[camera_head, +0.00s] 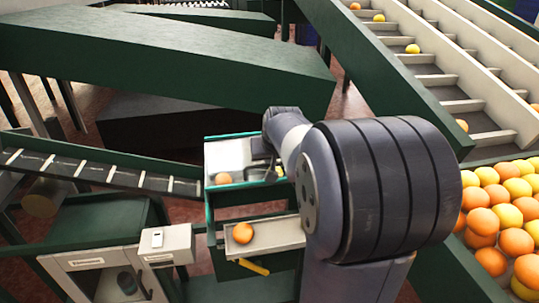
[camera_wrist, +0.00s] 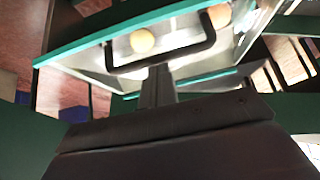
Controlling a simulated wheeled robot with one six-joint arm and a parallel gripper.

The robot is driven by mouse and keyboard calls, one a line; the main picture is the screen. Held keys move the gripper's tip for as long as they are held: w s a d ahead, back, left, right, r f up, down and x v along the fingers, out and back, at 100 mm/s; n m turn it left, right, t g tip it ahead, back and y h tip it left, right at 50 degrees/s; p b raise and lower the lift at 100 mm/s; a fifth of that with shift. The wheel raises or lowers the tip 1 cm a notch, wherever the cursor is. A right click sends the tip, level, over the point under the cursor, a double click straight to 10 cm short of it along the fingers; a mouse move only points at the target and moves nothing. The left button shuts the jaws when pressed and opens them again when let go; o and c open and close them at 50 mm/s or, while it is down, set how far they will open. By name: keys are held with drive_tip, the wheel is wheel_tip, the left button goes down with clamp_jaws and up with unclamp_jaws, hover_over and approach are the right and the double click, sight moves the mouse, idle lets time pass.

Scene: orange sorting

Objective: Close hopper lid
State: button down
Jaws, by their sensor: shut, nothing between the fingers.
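The hopper (camera_head: 208,200) is a pale-lined box with a teal rim, left of my arm in the head view. An orange (camera_head: 222,178) lies inside it, and a second fruit shows beside my arm. In the wrist view, the teal edge (camera_wrist: 120,33) crosses the upper part, and a dark U-shaped handle (camera_wrist: 190,50) spans in front of two fruits. My gripper (camera_wrist: 158,72) is shut and empty, with its fingertips close to the handle's bar; I cannot tell whether they touch. The lid's outline and angle are unclear, and my arm covers the hopper's right side in the head view.
A pale tray (camera_head: 285,233) with one orange (camera_head: 243,232) and a yellow handle (camera_head: 254,267) sits just below the hopper. A slatted conveyor (camera_head: 90,172) runs at left. A large bin of fruit (camera_head: 500,205) and a sloped conveyor (camera_head: 440,80) stand at right.

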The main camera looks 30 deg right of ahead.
drive_tip(key=shift+s+a+f, duration=0.1)
drive_tip(key=shift+s+f, duration=0.2)
drive_tip(key=shift+f, duration=0.55)
drive_tip(key=r+p, duration=0.2)
drive_tip(key=r, duration=0.1)
drive_tip(key=w+r+p, duration=0.1)
drive_tip(key=r, duration=0.1)
drive_tip(key=shift+w+d+r+p, duration=0.15)
drive_tip(key=shift+d+r+p, duration=0.05)
drive_tip(key=shift+r+p, duration=0.2)
drive_tip(key=b+v, duration=0.1)
drive_tip(key=v, duration=0.8)
drive_tip(key=shift+r, duration=0.45)
drive_tip(key=x, duration=0.4)
drive_tip(key=s+x, duration=0.1)
drive_tip(key=x, duration=0.2)
drive_tip(key=f+b+x, duration=0.1)
drive_tip(key=x, duration=0.3)
drive_tip(key=shift+s+a+f, duration=0.1)
drive_tip(key=shift+f, duration=0.25)
drive_tip(key=shift+s+a+f+b, duration=0.1)
drive_tip(key=shift+s+f+b, duration=0.15)
drive_tip(key=shift+f+b, duration=0.35)
drive_tip(key=shift+f, duration=0.15)
drive_tip(key=shift+s+a, duration=0.1)
